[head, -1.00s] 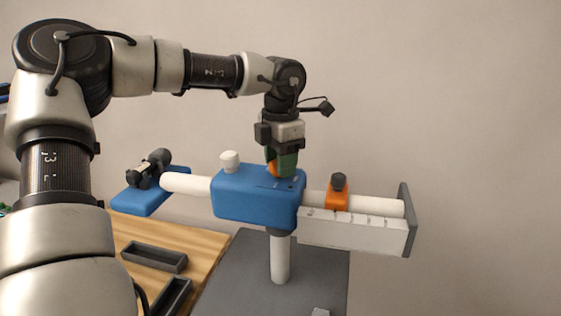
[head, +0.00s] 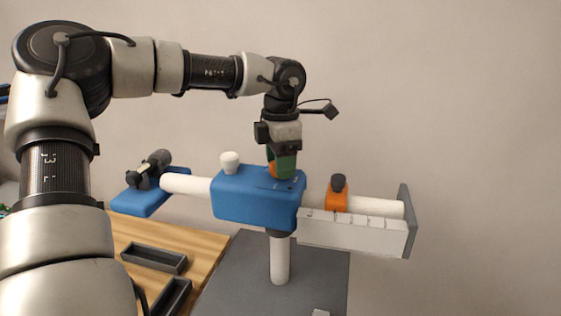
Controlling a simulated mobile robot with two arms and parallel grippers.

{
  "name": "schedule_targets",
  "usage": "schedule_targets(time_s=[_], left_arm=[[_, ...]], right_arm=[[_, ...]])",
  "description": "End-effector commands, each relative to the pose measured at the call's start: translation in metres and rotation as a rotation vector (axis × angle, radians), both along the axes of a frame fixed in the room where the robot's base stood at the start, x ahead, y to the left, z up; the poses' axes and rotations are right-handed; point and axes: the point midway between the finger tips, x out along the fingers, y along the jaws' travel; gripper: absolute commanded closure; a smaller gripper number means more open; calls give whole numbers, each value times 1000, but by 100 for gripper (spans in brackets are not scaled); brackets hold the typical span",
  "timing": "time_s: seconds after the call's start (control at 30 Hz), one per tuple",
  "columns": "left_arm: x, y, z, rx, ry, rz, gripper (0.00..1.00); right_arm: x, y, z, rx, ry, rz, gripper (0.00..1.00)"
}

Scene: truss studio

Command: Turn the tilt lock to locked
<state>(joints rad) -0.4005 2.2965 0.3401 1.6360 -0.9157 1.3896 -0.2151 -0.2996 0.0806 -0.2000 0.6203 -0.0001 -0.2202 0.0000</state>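The blue housing (head: 240,200) sits on a white post, with a white tube running through it. An orange part, which I take to be the tilt lock (head: 272,169), shows on top of the housing near its right end. My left gripper (head: 282,168) points straight down there, its green-tipped fingers closed around the orange part and hiding most of it. The lock's position and the small marks on the housing beside it are too small to read. My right gripper is not in view.
A white knob (head: 229,162) stands on the housing's left end. An orange slider (head: 337,198) with a dark knob sits on the tube to the right, above a white scale bar (head: 352,235). A blue platform (head: 146,200) holds a dark device at left. Dark trays (head: 154,258) lie on the wooden table.

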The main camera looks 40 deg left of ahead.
Motion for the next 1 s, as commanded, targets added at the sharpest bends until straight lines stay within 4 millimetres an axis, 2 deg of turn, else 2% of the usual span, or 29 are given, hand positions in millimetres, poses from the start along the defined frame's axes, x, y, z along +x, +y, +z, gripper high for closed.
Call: schedule_targets(time_s=[0.03, 0.1, 0.37, 0.47, 0.57, 0.8, 1.0], left_arm=[[0, 0, 0, 0, 0, 0, 41], [0, 0, 0, 0, 1, 1, 33], [0, 0, 0, 0, 2, 2, 33], [0, 0, 6, 0, 1, 2, 33], [0, 0, 20, 0, -1, 3, 33], [0, 0, 70, 1, -2, 3, 33], [0, 0, 99, 1, 0, 3, 33]], right_arm=[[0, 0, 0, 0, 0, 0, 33], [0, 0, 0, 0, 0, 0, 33], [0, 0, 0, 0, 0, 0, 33], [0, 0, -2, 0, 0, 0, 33], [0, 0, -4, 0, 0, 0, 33], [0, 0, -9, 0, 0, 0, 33], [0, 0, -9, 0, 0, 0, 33]])
